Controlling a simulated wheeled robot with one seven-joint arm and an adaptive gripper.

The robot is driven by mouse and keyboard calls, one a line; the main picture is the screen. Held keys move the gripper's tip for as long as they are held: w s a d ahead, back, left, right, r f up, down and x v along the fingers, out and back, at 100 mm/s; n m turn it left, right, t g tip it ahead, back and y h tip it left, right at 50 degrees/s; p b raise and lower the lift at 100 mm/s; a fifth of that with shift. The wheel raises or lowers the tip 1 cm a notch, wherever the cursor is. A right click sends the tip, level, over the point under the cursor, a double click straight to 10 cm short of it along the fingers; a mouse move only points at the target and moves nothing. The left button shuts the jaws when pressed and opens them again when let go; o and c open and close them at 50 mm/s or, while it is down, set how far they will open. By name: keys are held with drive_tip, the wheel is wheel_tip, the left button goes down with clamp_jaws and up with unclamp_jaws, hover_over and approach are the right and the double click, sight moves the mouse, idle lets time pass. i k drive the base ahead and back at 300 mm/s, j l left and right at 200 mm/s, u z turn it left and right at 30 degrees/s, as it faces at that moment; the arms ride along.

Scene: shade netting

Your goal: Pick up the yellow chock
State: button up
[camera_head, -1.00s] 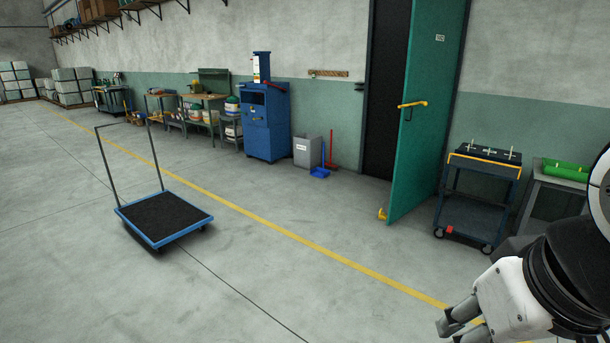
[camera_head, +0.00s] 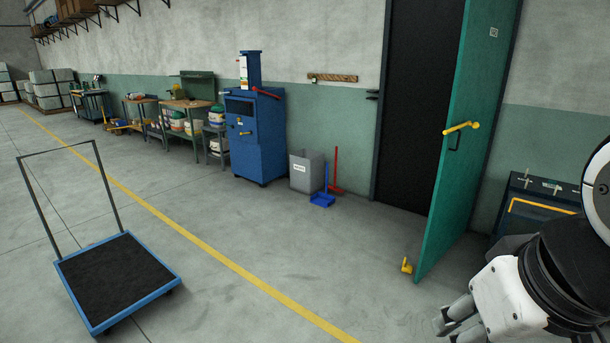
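A small yellow chock (camera_head: 407,265) sits on the concrete floor at the lower left edge of an open green door (camera_head: 451,150). It looks close against the door's bottom edge; I cannot tell whether they touch. My gripper (camera_head: 452,326) is at the lower right of the head view, nearer to me than the chock and apart from it. Its fingers are partly cut off by the bottom of the picture, and I cannot tell how far they are spread. Nothing shows between them.
A blue platform trolley (camera_head: 115,275) stands at the lower left. A blue machine (camera_head: 256,130), a grey bin (camera_head: 306,171) and a blue dustpan (camera_head: 322,199) line the wall. A dark cart (camera_head: 540,188) is behind my arm. Floor before the door is clear.

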sight(407, 268)
drive_tip(key=i, duration=2.4)
drive_tip(key=i+j+z, duration=0.2)
drive_tip(key=i+z, duration=0.25)
drive_tip(key=i, duration=0.35)
drive_tip(key=i+j+z, duration=0.5)
drive_tip(key=i, duration=0.25)
drive_tip(key=i+j+z, duration=0.45)
drive_tip(key=i+j, duration=0.2)
